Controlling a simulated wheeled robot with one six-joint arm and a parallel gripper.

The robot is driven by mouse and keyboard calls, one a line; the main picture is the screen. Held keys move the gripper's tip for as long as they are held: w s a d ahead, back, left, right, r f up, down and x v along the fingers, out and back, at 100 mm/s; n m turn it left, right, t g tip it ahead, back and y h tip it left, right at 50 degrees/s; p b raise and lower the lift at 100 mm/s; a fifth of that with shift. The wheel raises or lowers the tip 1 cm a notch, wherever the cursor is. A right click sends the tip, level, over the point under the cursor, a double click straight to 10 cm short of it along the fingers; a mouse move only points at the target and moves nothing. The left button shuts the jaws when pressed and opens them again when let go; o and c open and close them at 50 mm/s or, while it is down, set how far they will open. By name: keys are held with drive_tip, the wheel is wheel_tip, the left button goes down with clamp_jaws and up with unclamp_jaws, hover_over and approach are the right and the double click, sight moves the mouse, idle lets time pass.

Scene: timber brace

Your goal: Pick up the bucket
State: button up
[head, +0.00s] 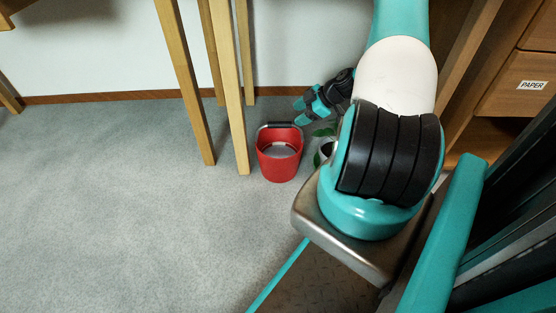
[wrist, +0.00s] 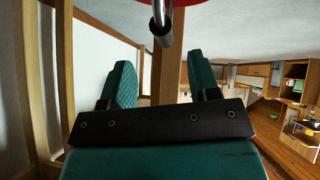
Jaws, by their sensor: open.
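The red bucket (head: 279,168) stands upright on the grey carpet in the head view, beside a wooden leg. Its handle (head: 278,125) is raised over the back of the rim and has a dark grip. In the wrist view the handle (wrist: 161,22) shows at the top, with a sliver of the red bucket (wrist: 178,2) above it. My gripper (head: 302,111) is just right of the handle and a little above it, apart from it in the head view. Its teal fingers are spread and empty; in the wrist view the gripper (wrist: 163,78) has the handle beyond the gap between its fingers.
Wooden legs (head: 235,100) stand close left of and behind the bucket. A green-leaved plant (head: 325,132) is right of the bucket, partly hidden by my arm. A wooden cabinet (head: 530,66) with a PAPER label is at the right. Carpet (head: 110,200) to the left is clear.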

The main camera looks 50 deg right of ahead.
sight(284, 122)
drive_tip(key=b+x, duration=0.1)
drive_tip(key=x, duration=0.2)
drive_tip(key=shift+f, duration=0.15)
drive_tip(key=b+x, duration=0.4)
drive_tip(key=x, duration=0.1)
drive_tip(key=shift+w+a, duration=0.1)
drive_tip(key=shift+a, duration=0.25)
drive_tip(key=shift+w, duration=0.1)
drive_tip(key=shift+c, duration=0.5)
clamp_jaws()
drive_tip(key=shift+r, duration=0.25)
